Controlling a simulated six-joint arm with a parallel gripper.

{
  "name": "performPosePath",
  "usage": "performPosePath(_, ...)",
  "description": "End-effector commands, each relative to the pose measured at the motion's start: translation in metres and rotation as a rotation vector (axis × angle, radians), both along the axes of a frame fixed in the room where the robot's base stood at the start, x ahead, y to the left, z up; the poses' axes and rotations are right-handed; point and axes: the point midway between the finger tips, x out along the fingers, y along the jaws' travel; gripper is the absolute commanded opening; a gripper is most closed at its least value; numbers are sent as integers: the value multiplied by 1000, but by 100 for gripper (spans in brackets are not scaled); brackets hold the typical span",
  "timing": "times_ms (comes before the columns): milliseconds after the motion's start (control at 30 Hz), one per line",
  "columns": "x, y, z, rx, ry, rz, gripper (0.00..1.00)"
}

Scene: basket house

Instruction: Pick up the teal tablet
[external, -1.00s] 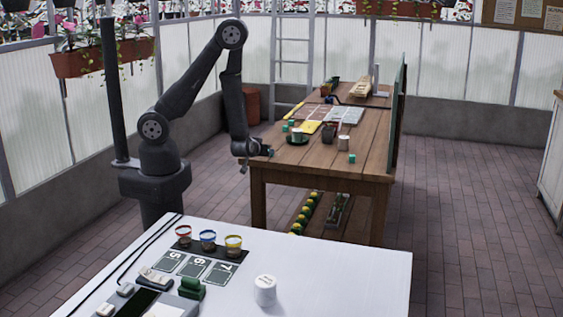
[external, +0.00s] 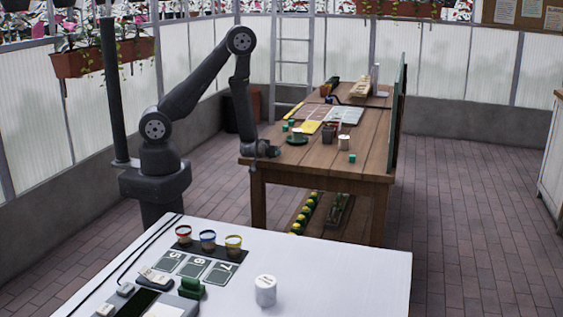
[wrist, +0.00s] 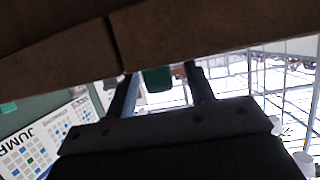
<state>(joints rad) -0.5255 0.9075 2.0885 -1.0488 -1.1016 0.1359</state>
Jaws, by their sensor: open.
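My gripper (external: 270,151) is at the near left edge of the wooden table, about level with its top. In the wrist view my gripper's two fingers (wrist: 160,82) are apart, with a dark green block-like shape (wrist: 157,79) showing between them; I cannot tell what it is or how far off. Small teal pieces lie on the table: one near the front right (external: 351,158) and two further back left (external: 288,125). They are too small for me to tell which is the tablet. None is visibly held.
The wooden table (external: 310,170) also bears a dark green dish (external: 297,139), a dark pot (external: 329,130), a white cup (external: 344,142) and flat boards (external: 342,116). A dark upright panel (external: 397,115) edges its right side. Brown wood (wrist: 180,30) fills the wrist view's top, close by.

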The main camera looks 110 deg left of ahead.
Motion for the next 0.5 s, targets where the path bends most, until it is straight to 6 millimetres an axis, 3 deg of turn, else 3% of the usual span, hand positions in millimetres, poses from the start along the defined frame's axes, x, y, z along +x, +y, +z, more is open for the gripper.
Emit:
performPosePath(33,0,0,0,0,0,0,45)
performPosePath(267,0,0,0,0,0,0,2)
performPosePath(500,0,0,0,0,0,0,2)
